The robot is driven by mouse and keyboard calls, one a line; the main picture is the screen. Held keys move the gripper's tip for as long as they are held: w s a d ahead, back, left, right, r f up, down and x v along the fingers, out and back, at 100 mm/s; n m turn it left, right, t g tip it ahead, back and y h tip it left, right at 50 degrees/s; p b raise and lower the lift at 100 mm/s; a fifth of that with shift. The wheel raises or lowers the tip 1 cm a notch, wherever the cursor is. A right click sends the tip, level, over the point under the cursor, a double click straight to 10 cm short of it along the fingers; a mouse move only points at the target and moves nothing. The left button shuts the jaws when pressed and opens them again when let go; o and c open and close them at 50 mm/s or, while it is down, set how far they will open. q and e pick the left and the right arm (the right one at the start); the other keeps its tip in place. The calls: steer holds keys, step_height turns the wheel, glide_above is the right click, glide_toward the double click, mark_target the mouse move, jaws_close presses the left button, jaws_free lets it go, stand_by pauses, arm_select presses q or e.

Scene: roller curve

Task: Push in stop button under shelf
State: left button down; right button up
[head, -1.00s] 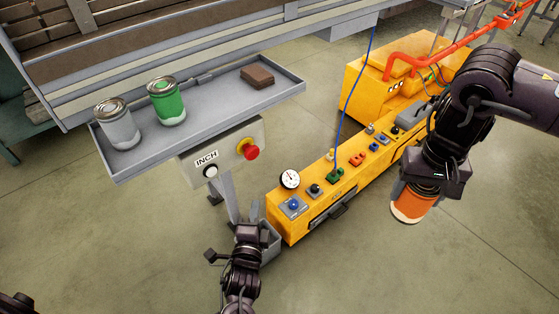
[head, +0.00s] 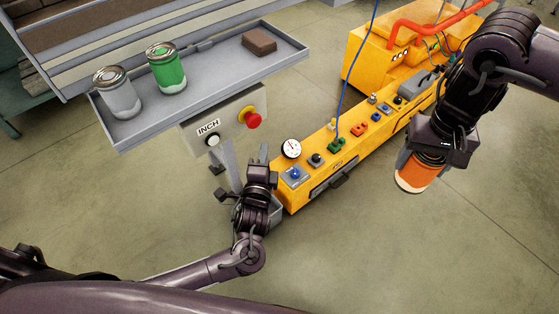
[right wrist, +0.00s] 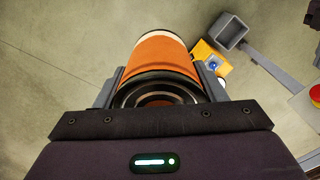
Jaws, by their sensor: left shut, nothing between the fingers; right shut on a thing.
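The red stop button (head: 253,120) sits on a yellow collar on the right part of the grey control box (head: 224,119) under the shelf. It also shows at the right edge of the right wrist view (right wrist: 315,95). My left gripper (head: 264,152) is shut and empty, pointing up, just below the button in the head view. A gap shows between them in the picture; the depth between them is hard to tell. My right gripper (head: 425,160) is shut on an orange can with a pale end (head: 414,177), which also shows in the right wrist view (right wrist: 160,60).
The grey shelf (head: 215,75) holds a grey can (head: 118,95), a green can (head: 167,70) and a brown block (head: 259,42). A pale INCH button (head: 212,140) is left of the stop button. A yellow machine (head: 325,170) stands right of my left gripper.

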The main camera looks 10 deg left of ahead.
mark_target(259, 122)
steer(key=shift+r, duration=0.15)
steer(key=shift+r+p, duration=0.25)
steer(key=shift+p, duration=0.1)
arm_select(q)
steer(key=w+a, duration=0.1)
steer(key=w, duration=0.1)
steer(key=w+a, duration=0.1)
steer(key=w, duration=0.1)
steer(key=w+a, duration=0.1)
steer(key=w, duration=0.1)
steer(key=shift+w+a, duration=0.2)
steer(key=shift+a, duration=0.15)
arm_select(e)
steer(key=shift+r, duration=0.15)
